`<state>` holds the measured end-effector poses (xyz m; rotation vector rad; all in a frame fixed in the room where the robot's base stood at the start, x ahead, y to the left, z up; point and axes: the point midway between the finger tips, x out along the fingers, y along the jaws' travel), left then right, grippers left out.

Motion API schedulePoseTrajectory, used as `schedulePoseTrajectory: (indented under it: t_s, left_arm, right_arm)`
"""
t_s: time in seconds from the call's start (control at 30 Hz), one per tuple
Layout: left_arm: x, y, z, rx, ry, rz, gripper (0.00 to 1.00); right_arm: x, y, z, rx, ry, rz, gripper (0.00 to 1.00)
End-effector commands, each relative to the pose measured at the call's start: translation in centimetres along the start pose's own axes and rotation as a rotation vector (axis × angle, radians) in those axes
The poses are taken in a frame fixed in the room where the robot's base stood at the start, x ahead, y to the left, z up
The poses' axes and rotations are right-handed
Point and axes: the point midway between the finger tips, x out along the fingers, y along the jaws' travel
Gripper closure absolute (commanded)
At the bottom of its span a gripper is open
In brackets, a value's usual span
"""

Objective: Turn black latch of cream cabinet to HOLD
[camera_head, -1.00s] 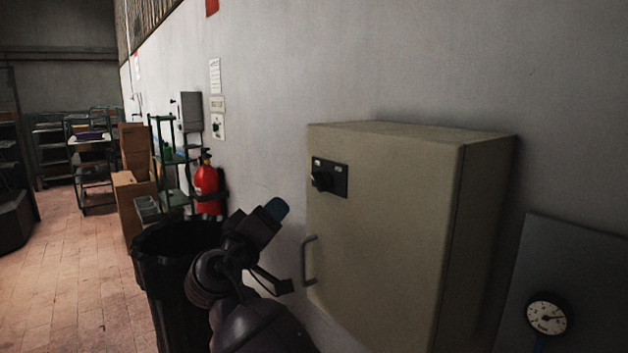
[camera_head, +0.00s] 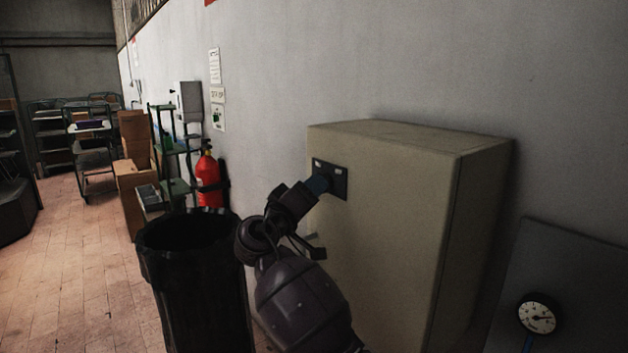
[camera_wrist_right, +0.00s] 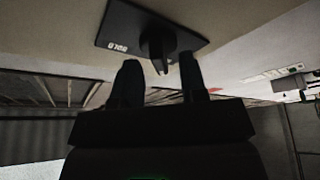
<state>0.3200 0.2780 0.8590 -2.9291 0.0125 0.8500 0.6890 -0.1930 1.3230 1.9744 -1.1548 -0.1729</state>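The cream cabinet (camera_head: 400,230) is fixed to the wall at the right of the head view. Its dark latch plate (camera_head: 341,187) is at the upper left of the door, and my right gripper (camera_head: 318,184) is in front of it, hiding the knob. In the right wrist view, the black latch (camera_wrist_right: 157,42) sticks out of the plate (camera_wrist_right: 116,32), which bears small white lettering, upside down here. The fingers of my right gripper (camera_wrist_right: 159,80) are apart, with the latch between their tips and visible gaps. My left gripper is not in view.
A black bin (camera_head: 190,280) stands left of my right arm. A red fire extinguisher (camera_head: 208,178) and a green rack (camera_head: 172,150) are behind it. A panel with a round gauge (camera_head: 538,315) is at the lower right.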

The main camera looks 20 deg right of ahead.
Motion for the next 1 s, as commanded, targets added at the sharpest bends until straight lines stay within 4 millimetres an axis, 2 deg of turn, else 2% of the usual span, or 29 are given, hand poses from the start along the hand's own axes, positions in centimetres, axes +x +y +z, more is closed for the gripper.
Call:
schedulePoseTrajectory:
  t_s: [0.13,0.43,0.7,1.0]
  left_arm:
    - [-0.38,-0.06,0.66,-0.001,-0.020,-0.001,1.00]
    - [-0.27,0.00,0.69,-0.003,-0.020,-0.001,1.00]
    - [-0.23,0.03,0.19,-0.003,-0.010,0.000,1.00]
    - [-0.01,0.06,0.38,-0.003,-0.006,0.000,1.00]
  right_arm:
    - [0.87,0.05,-0.03,0.000,0.001,0.001,0.61]
    - [1.00,-0.02,0.02,0.001,0.001,0.000,0.61]
    - [0.98,-0.02,0.02,0.001,0.001,0.000,1.00]
    - [0.94,-0.08,0.06,0.011,0.001,0.004,1.00]
